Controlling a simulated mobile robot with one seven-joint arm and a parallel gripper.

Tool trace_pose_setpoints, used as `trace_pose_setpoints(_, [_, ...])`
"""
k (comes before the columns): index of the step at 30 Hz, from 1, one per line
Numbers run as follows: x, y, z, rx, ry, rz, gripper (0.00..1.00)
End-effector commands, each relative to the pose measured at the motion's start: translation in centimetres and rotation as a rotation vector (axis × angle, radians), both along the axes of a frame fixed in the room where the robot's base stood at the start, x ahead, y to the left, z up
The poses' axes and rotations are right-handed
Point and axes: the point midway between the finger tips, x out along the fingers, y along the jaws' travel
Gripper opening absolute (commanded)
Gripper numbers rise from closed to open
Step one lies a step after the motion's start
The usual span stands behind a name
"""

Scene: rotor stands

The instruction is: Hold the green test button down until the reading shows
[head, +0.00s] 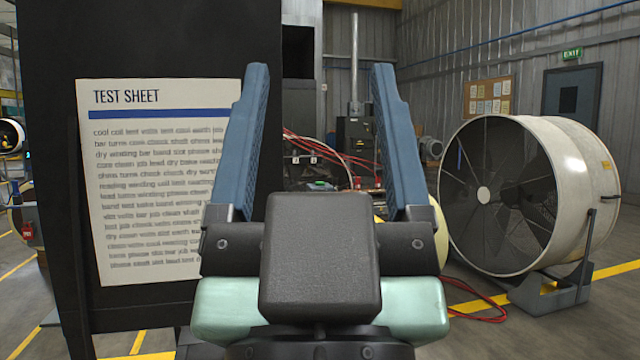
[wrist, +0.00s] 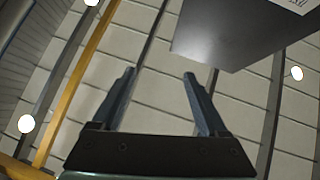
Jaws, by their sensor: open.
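My gripper (head: 320,70) stands upright in the middle of the head view, with its two blue fingers wide apart and nothing between them. In the wrist view my gripper (wrist: 159,74) is also open and empty, against the ceiling. A black panel (head: 180,40) stands at the left of the head view, partly behind the left finger. It carries a white test sheet (head: 160,180) with a blue bar and blurred lines of text.
A large white drum fan (head: 575,165) stands on the floor at right, with red cable (head: 485,310) beside it. A cluttered bench (head: 350,170) is behind my fingers. A dark box-like panel (wrist: 225,40) hangs into the wrist view's top right. Yellow-lined floor shows at lower right.

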Motion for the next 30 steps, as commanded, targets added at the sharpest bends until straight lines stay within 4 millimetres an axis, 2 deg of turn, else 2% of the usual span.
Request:
trace_pose_setpoints(1, [-0.01,0.01,0.01,0.0,0.0,0.0,0.73])
trace_pose_setpoints(2, [-0.01,0.0,0.01,0.0,0.0,0.0,0.68])
trace_pose_setpoints(13, [0.0,-0.02,0.0,0.0,0.0,0.0,0.01])
trace_pose_setpoints(30, [0.01,-0.02,-0.01,0.001,0.0,-0.001,0.0])
